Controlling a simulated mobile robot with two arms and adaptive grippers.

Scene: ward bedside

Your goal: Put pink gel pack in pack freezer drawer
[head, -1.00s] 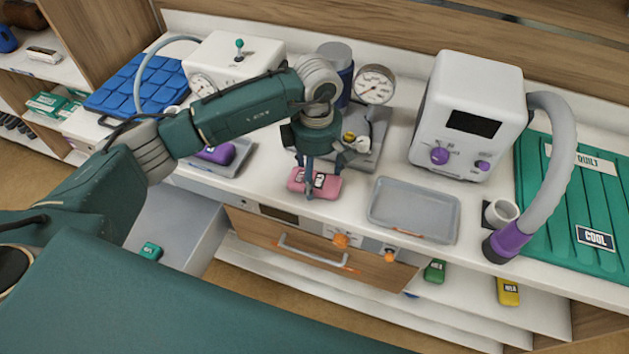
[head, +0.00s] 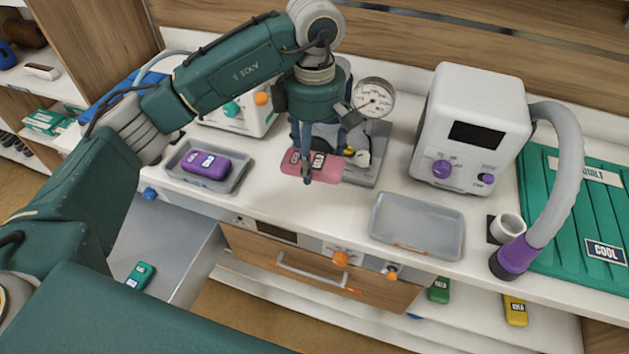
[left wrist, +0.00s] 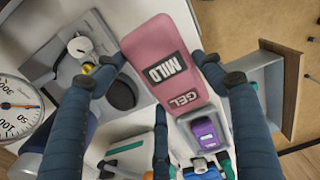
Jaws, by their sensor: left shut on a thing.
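The pink gel pack (head: 326,168), labelled MILD GEL in the left wrist view (left wrist: 165,62), is held by my left gripper (head: 308,172). The gripper's fingers are shut around the pack's sides, and the pack hangs above the counter. A grey drawer (head: 182,262) stands open below the counter at the left, with a teal pack (head: 140,274) inside. The gripper is above and to the right of this open drawer. A wood-fronted drawer (head: 300,268) in the counter front looks shut. My right gripper is not in view.
A tray (head: 236,180) with a purple pack (head: 205,164) lies left of the gripper. An empty grey tray (head: 418,226) lies to the right. A white machine with a hose (head: 472,130) and a gauge (head: 373,98) stand behind. Green and yellow packs (head: 438,290) lie on the lower shelf.

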